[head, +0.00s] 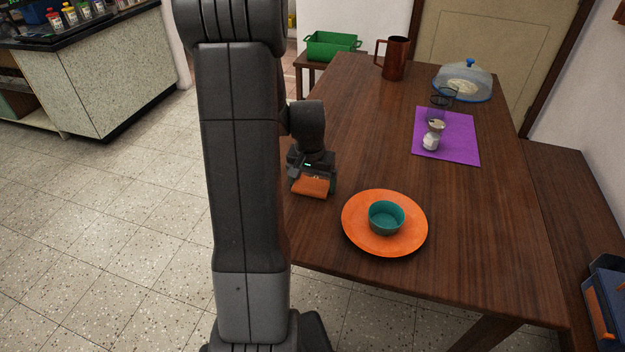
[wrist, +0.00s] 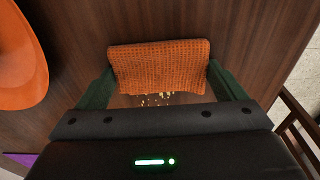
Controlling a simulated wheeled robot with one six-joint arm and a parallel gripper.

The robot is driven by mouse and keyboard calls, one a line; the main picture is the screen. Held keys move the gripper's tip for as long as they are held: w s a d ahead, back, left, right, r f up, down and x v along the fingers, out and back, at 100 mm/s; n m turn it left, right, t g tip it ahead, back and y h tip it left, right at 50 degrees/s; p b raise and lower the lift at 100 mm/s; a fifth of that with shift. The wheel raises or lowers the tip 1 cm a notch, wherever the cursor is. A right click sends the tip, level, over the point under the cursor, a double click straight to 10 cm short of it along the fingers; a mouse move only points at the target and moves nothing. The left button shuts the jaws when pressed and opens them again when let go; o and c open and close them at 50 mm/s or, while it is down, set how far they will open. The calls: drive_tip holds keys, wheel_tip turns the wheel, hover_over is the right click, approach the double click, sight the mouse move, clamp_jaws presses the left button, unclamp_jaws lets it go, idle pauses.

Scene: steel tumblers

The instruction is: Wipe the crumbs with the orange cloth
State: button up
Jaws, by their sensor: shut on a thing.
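My gripper (head: 314,186) is low over the left edge of the wooden table, shut on the orange cloth (head: 312,187). In the wrist view the cloth (wrist: 160,66) is a textured orange piece spanning between the two green fingers of my gripper (wrist: 159,84). Pale yellow crumbs (wrist: 155,99) lie on the table just beside the cloth, on the side toward the gripper body. Part of the crumbs may be hidden under the cloth or gripper. The crumbs cannot be made out in the head view.
An orange plate (head: 356,236) with a teal bowl (head: 386,217) stands close to the right of my gripper. A brown pitcher (head: 396,58) and a blue-rimmed domed dish (head: 463,82) stand farther back. The table's middle is clear.

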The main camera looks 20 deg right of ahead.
sight(312, 183)
drive_tip(key=shift+r+p, duration=2.75)
drive_tip(key=shift+r, duration=1.35)
